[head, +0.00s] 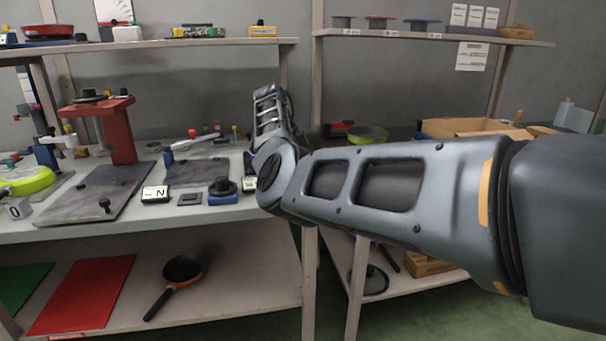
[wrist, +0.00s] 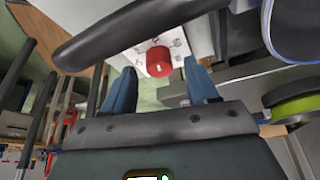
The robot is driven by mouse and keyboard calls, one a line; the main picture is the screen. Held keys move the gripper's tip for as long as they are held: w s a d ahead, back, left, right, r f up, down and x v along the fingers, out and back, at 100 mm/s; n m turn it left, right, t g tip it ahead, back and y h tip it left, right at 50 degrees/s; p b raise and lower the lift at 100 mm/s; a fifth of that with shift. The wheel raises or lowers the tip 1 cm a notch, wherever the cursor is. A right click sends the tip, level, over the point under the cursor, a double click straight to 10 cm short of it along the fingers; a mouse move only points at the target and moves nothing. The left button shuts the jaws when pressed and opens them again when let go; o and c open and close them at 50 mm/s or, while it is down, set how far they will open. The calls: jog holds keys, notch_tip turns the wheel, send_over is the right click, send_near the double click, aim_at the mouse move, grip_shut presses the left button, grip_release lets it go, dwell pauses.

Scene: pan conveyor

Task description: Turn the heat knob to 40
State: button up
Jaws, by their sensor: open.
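In the wrist view a red round knob (wrist: 158,62) with a small white mark sits on a white plate (wrist: 143,55) with several bolts. It is the likely heat knob, but no scale or number is readable. My gripper (wrist: 160,78) is open, its two blue fingers on either side of the knob in the picture. The fingers look short of the knob, and I see no contact. In the head view my arm reaches over the bench's right end. My gripper's fingers and the red knob cannot be made out there.
The grey bench (head: 100,223) carries a red press (head: 122,135), a black knob on a blue base (head: 223,188) and number blocks (head: 155,194). A green pan (head: 367,134) and an open cardboard box (head: 465,127) stand on the right bench. A shelf (head: 150,43) hangs above.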

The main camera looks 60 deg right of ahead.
jog(key=v, duration=0.6)
jog(key=shift+r, duration=0.3)
jog(key=shift+w+a, duration=0.1)
jog(key=shift+w, duration=0.05)
